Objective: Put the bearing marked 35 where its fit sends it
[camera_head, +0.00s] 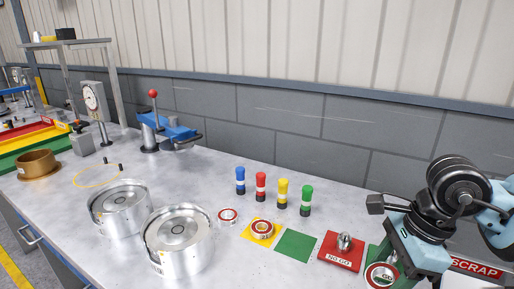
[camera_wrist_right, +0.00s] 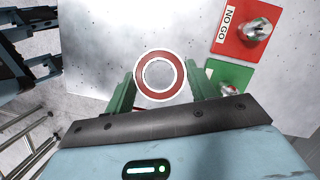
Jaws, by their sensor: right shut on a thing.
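My right gripper (camera_wrist_right: 160,88) is shut on a bearing (camera_wrist_right: 160,75) with a red face and a pale outer ring. The bearing also shows in the head view (camera_head: 379,275), low at the right; no number on it is readable. The red NO GO plate (camera_wrist_right: 236,42) with its metal plug lies beside it. A green plate (camera_wrist_right: 240,76) lies partly behind the fingers. Two more red-faced bearings are in the head view: one on bare table (camera_head: 228,216), one (camera_head: 262,229) on a yellow square. My left gripper (camera_wrist_right: 50,40) appears at the wrist view's upper left, fingers apart and empty.
An empty green square (camera_head: 295,246) lies between the yellow square and the NO GO plate. Several coloured markers (camera_head: 261,187) stand behind. Two silver drums (camera_head: 180,240) stand to the left, and a red SCRAP label (camera_head: 476,268) shows at far right. A blue press (camera_head: 170,130) stands farther back.

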